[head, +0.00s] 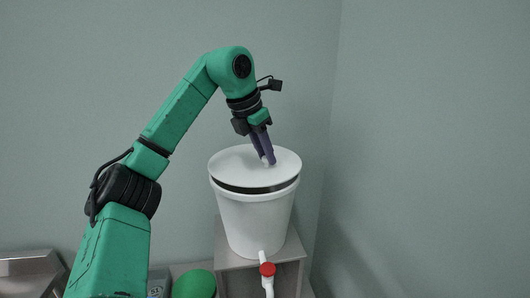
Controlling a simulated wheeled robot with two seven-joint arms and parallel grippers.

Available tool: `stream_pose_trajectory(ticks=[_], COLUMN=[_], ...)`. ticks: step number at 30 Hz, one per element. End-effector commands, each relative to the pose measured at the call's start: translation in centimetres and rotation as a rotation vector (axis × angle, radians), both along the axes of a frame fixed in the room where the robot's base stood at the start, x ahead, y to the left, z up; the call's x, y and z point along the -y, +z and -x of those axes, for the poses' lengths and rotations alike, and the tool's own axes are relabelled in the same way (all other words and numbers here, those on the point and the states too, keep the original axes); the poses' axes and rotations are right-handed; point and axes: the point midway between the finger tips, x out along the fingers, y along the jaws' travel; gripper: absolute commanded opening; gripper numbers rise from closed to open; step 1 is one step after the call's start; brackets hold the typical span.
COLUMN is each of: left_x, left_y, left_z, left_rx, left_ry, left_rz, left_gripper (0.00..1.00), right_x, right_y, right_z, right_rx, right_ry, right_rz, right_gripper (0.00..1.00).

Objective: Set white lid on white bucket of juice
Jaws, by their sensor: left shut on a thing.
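The white bucket (255,219) stands upright on a grey stand, with a white tap with a red part (267,269) low on its front. The white lid (229,163) is over the bucket's mouth, and a dark gap shows between the lid and the front rim. My left gripper (267,161) comes down from above and is shut on the lid near its middle. The juice inside is hidden. My right gripper is not in view.
The grey stand (292,248) sits in the corner by the walls. A green round thing (194,284) is at its lower left, and a steel vat edge (30,268) shows at the far lower left. The space right of the bucket is clear.

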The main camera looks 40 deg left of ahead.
Motion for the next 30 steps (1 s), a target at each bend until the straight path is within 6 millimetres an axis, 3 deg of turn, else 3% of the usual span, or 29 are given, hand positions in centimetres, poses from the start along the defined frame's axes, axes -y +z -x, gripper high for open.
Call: stream_pose_trajectory(ticks=[30], left_x=[0.0], left_y=[-1.4], left_z=[0.0], left_rx=[0.001], left_ry=[0.000], left_rz=[0.000], left_gripper=[0.00], right_x=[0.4], right_y=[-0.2], right_z=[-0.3], right_rx=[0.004], right_ry=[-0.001], right_rz=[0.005], right_gripper=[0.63])
